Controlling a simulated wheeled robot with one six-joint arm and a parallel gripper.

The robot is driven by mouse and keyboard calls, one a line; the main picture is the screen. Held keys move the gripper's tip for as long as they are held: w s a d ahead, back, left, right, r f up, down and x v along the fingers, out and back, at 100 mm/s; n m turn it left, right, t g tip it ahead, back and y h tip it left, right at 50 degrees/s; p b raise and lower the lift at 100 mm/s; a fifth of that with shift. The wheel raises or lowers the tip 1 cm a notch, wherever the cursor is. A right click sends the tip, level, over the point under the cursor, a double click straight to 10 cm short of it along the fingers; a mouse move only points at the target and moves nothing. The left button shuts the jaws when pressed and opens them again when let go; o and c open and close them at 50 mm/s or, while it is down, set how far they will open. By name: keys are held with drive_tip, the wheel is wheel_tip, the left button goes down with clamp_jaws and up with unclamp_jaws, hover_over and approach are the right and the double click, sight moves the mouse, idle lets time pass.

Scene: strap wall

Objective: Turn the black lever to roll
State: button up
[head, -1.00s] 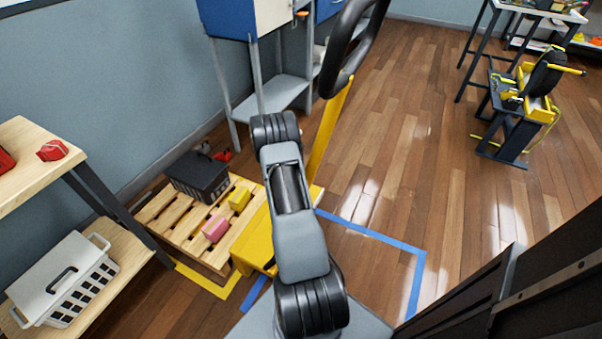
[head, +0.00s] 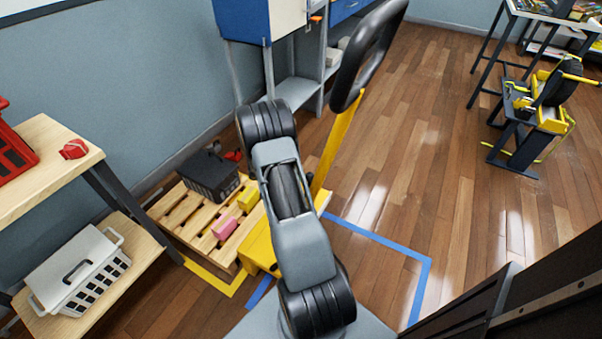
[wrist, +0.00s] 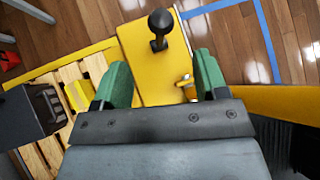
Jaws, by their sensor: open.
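The black lever (wrist: 160,28) shows in the wrist view as a short stalk with a round knob on a yellow housing (wrist: 150,60). My gripper (wrist: 163,72) is open and empty, its two green fingers apart over the housing. The lever lies beyond the fingertips, near the top of the picture and roughly between them; it does not appear to be touched. In the head view the yellow machine (head: 258,246) stands behind my arm, with a black loop handle (head: 345,92) on a yellow post. The lever and my gripper are hidden there.
A wooden pallet (head: 178,204) with a black crate (head: 210,175) and pink and yellow blocks lies left of the machine. A wooden shelf (head: 60,195) holds a white crate (head: 70,262). Blue tape (head: 385,242) marks the floor.

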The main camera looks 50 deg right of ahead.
drive_tip(key=shift+v, duration=1.4)
drive_tip(key=s+a+r+m+g+y+p, duration=0.25)
drive_tip(key=s+a+r+m, duration=0.35)
drive_tip(key=m, duration=0.5)
drive_tip(key=s+a+r+m+t+y+p, duration=0.2)
drive_tip(key=a+r+p, duration=0.4)
drive_tip(key=r, duration=0.6)
drive_tip(key=s+a+r+m+t+y+p, duration=0.2)
drive_tip(key=a+r+p, duration=0.4)
drive_tip(key=a+r, duration=0.4)
drive_tip(key=s+a+r+m+t+y+p, duration=0.3)
drive_tip(key=a+r+p, duration=0.4)
drive_tip(key=r, duration=0.9)
drive_tip(key=shift+s+a+m, duration=0.3)
drive_tip(key=shift+a+m, duration=0.2)
drive_tip(key=shift+a, duration=0.35)
drive_tip(key=shift+t, duration=0.25)
